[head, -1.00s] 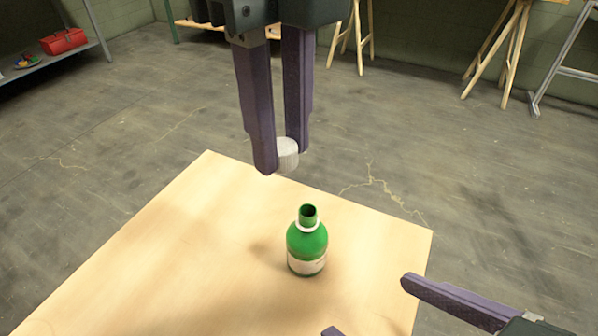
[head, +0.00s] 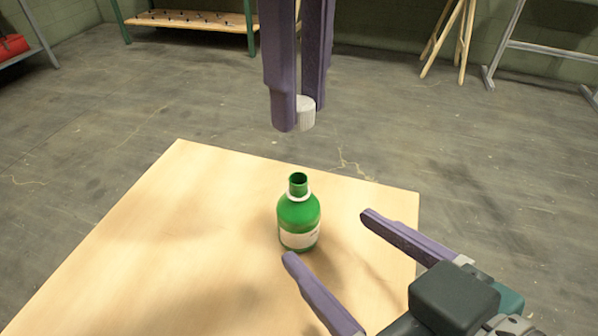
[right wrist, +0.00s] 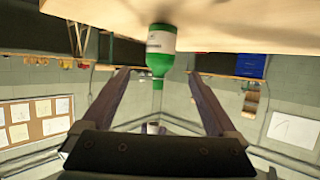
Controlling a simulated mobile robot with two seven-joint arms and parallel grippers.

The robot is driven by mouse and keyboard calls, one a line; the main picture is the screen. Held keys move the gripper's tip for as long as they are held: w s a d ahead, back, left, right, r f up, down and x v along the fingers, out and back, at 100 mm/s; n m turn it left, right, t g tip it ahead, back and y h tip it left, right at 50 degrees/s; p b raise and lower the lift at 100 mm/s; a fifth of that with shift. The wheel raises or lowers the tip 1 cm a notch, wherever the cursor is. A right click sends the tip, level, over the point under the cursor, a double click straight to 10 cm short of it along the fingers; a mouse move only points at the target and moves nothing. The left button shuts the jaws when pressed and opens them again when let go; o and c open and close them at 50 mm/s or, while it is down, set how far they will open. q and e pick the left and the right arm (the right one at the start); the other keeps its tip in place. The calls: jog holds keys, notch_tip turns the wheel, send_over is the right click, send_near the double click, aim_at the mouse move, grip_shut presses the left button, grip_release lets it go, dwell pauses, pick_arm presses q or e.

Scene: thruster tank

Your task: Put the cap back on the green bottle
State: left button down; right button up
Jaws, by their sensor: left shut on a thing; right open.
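The green bottle (head: 299,213) stands upright and open-necked on the wooden table, with a white ring at its neck and a white label. My left gripper (head: 298,112) is shut on the white cap (head: 306,113) and holds it in the air above the bottle, apart from it. My right gripper (head: 326,235) is open and empty, with its fingers pointing toward the bottle from the front right. In the right wrist view, which is upside down, the bottle (right wrist: 160,52) shows beyond and between the open fingers (right wrist: 163,75).
The pale wooden table top (head: 150,250) is otherwise clear, with its far and right edges near the bottle. Behind it are bare floor, a low wooden bench (head: 190,19), wooden trestles (head: 452,40) and a red box (head: 12,46) on a shelf.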

aim_at(310, 221)
jog(key=x, duration=0.9)
grip_shut()
dwell(0.6)
